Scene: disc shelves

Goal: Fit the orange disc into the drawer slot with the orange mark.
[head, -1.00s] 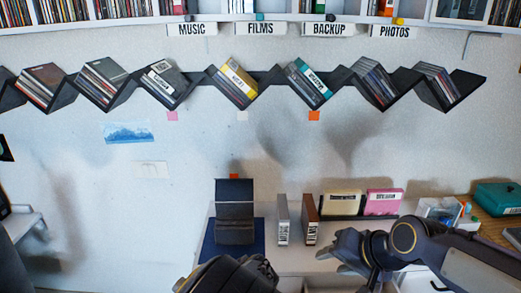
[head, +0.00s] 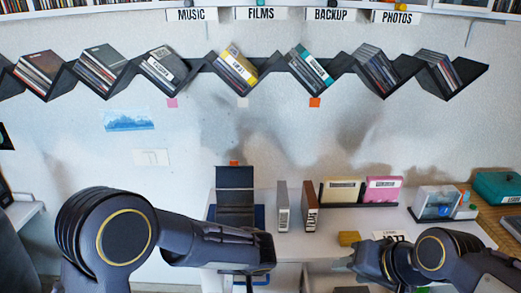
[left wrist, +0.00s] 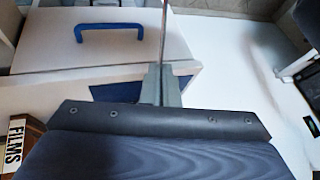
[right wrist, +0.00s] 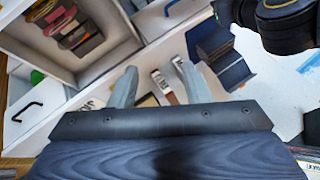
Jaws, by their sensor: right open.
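My left gripper (left wrist: 160,88) is shut on a thin upright thing (left wrist: 163,35) seen edge-on, which may be the disc; its colour cannot be told. It is above a white surface near a drawer front with a blue handle (left wrist: 110,29). In the head view the left fingertips are hard to make out below the dark folding stand (head: 235,190). My right gripper (right wrist: 158,85) is open and empty, above the desk's right part. An orange mark (head: 315,102) is on the wall; another (head: 234,163) is above the stand. I cannot make out an orange mark on a drawer slot.
An open drawer (right wrist: 110,18) with several coloured cases lies at the left of the right wrist view. A zigzag shelf (head: 205,64) runs along the wall.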

